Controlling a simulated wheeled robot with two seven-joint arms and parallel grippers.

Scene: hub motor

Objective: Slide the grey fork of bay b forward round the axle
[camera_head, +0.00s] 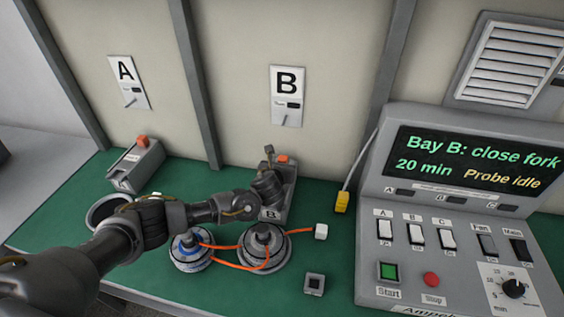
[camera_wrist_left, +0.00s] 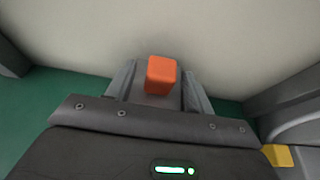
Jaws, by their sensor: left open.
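The grey fork of bay b (camera_head: 289,199) stands on the green bench below the B sign, with an orange knob (camera_head: 283,159) at its back end. My left gripper (camera_head: 275,160) is open over the back of this fork, close to the knob. In the left wrist view the orange knob (camera_wrist_left: 161,75) is upright ahead of the gripper's dark body; contact cannot be told. A hub motor (camera_head: 263,248) with its axle up sits in front of the fork, with orange cable round it. My arm partly hides the fork's front. My right gripper is not in view.
A second hub motor (camera_head: 191,250) sits to the left. Bay A's grey fork (camera_head: 139,168) is farther left.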

